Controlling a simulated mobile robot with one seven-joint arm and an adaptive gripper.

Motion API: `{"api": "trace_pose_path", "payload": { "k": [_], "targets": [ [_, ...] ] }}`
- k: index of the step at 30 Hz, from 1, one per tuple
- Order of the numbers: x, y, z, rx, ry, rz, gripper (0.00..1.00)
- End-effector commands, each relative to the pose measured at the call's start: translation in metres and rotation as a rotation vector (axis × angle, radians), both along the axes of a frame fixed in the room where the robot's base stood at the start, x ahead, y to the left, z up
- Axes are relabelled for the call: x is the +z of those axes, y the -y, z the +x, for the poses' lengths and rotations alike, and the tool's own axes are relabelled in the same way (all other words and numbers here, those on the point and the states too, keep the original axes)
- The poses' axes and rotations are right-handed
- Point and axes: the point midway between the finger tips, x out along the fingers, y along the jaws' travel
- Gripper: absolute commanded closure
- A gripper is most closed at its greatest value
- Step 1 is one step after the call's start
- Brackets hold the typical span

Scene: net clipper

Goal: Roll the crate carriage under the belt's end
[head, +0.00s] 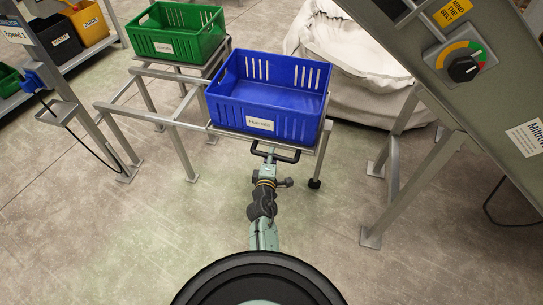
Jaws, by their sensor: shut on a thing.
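A blue crate (300,122) sits on a grey metal carriage (322,140) in the middle of the head view. The carriage has a black handle (291,158) on its near side and a dark foot or wheel at its right leg. My gripper (268,160) is at this handle and shut on it; the fingertips are small and partly hidden. A green crate (178,46) sits on the frame farther back left. The belt machine's grey side panel (470,90) slopes across the right; the belt surface itself cannot be made out.
A grey metal frame (150,116) stands left of the blue crate. The machine's legs (390,190) stand to the right, with a white fabric sack (350,60) behind. A shelf with bins (92,22) is at far left. The near floor is open.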

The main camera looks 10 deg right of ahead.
Motion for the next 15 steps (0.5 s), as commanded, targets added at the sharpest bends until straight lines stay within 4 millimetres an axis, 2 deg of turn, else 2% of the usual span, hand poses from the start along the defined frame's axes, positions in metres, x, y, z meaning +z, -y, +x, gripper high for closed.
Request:
{"api": "trace_pose_path", "payload": {
  "k": [1,6,7,15],
  "targets": [
    [-0.0011,0.0074,-0.0021,-0.014,-0.004,-0.001,1.0],
    [-0.0014,0.0085,-0.0024,-0.016,-0.005,-0.002,1.0],
    [-0.0014,0.0086,-0.0025,-0.016,-0.005,-0.002,0.83],
    [-0.0008,0.005,-0.0014,-0.009,-0.003,-0.001,0.65]
  ]
}}
